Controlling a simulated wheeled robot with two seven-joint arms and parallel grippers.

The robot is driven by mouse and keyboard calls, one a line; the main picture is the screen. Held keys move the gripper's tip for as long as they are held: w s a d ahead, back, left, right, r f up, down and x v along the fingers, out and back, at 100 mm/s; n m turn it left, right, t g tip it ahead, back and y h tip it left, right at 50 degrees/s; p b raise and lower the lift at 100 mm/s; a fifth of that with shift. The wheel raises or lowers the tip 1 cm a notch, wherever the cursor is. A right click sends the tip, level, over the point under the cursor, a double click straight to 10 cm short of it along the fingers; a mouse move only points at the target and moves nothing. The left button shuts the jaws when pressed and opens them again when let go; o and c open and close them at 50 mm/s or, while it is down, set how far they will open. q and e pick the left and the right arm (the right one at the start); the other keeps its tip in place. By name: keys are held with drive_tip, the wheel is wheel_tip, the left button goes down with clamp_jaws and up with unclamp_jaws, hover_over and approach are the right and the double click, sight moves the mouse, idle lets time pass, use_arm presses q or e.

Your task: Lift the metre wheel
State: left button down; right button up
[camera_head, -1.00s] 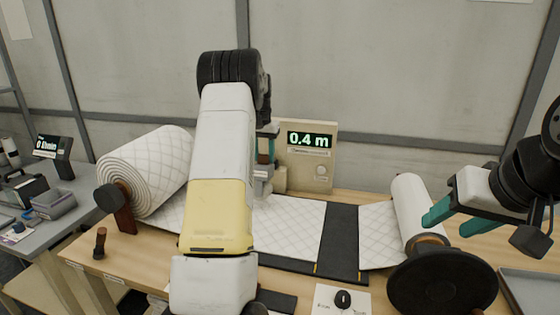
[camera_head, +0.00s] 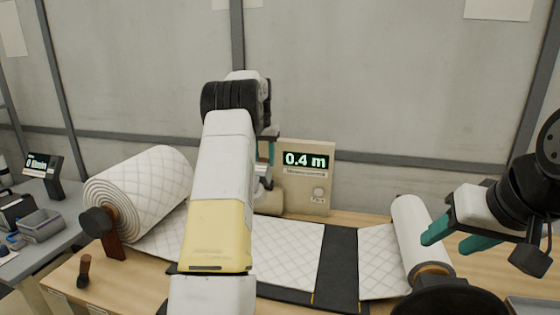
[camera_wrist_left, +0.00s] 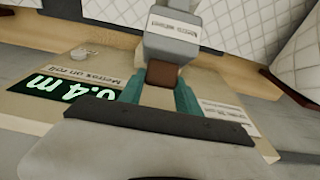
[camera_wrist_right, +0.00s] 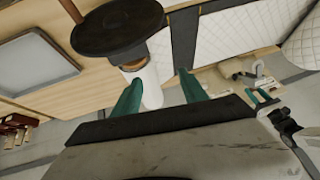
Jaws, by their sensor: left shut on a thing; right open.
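The metre wheel is a grey labelled block (camera_wrist_left: 172,45) with a brown grip (camera_wrist_left: 162,74) in the left wrist view. My left gripper (camera_wrist_left: 160,95) is shut on that grip with its teal fingers on either side. In the head view my left arm hides most of the wheel, and only a teal finger of the left gripper (camera_head: 271,152) and a grey part show beside it. Whether the wheel touches the white wadding cannot be told. The metre display (camera_head: 306,160) behind it reads 0.4 m. My right gripper (camera_head: 450,238) is open and empty beside the narrow roll.
A thick quilted wadding roll (camera_head: 138,190) lies at the left, its sheet (camera_head: 285,250) running right across a dark strip (camera_head: 337,262) to the narrow roll (camera_head: 410,230). A black disc (camera_head: 448,300) is at that roll's near end. A side table with a screen (camera_head: 42,168) stands far left.

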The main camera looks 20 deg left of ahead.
use_arm(q)
drive_tip(key=shift+w, duration=0.15)
drive_tip(key=c, duration=0.8)
unclamp_jaws()
drive_tip(key=shift+w+f, duration=0.1)
drive_tip(key=shift+w, duration=0.05)
drive_tip(key=shift+c, duration=0.2)
drive_tip(key=shift+s+r, duration=0.2)
drive_tip(key=shift+r, duration=1.1)
drive_tip(key=shift+s+r, duration=0.2)
drive_tip(key=shift+r, duration=1.1)
drive_tip(key=shift+s+r, duration=0.2)
drive_tip(key=shift+r, duration=1.1)
